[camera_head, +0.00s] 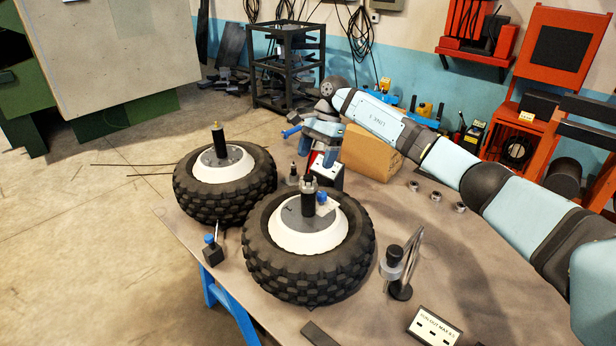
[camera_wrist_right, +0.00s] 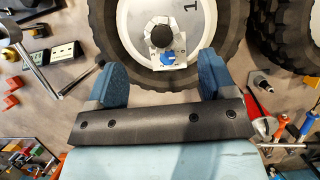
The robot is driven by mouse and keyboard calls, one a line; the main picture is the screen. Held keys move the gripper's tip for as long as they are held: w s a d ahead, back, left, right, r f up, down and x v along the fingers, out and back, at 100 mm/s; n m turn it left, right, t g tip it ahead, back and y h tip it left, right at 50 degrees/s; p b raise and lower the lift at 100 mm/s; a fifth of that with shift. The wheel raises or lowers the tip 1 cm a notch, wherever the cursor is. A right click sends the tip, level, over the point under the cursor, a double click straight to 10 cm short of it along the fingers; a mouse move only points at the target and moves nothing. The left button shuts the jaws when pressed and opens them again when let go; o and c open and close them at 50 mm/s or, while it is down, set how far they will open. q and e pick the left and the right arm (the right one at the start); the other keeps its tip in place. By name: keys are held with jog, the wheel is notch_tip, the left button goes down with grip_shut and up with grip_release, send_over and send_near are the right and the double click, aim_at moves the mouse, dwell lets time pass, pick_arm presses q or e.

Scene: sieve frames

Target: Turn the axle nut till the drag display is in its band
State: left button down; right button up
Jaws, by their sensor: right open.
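Two knobbly black tyres with white hubs lie flat on the table, the near wheel (camera_head: 260,262) and the far wheel (camera_head: 185,190). A grey notched nut (camera_head: 308,186) tops the dark upright axle of the near wheel. In the right wrist view, the round dark axle end (camera_wrist_right: 163,35) stands beyond my fingers, beside a white tag with a blue knob (camera_wrist_right: 167,58). My right gripper (camera_head: 300,132) is open above the table behind the near wheel; its blue fingers (camera_wrist_right: 161,64) hold nothing. I cannot make out a drag reading. My left gripper is not in view.
A white sign block (camera_head: 434,328) reading "RUNOUT MAX" stands at the front right. A dial stand (camera_head: 400,290) is close right of the near wheel. A cardboard box (camera_head: 372,152) and several metal rings are behind. The table's right middle is fairly clear.

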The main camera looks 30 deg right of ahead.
aim_at(309, 179)
jog(key=p+x, duration=0.1)
jog(key=x, duration=0.5)
jog(key=shift+w+a, duration=0.1)
jog(key=shift+a+f, duration=0.25)
jog(key=shift+f, duration=0.4)
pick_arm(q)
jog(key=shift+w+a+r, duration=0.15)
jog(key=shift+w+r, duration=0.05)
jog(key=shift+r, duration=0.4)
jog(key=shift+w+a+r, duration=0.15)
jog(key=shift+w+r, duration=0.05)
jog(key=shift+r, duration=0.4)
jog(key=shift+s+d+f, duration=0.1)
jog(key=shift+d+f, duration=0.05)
pick_arm(e)
jog(key=c, duration=0.9)
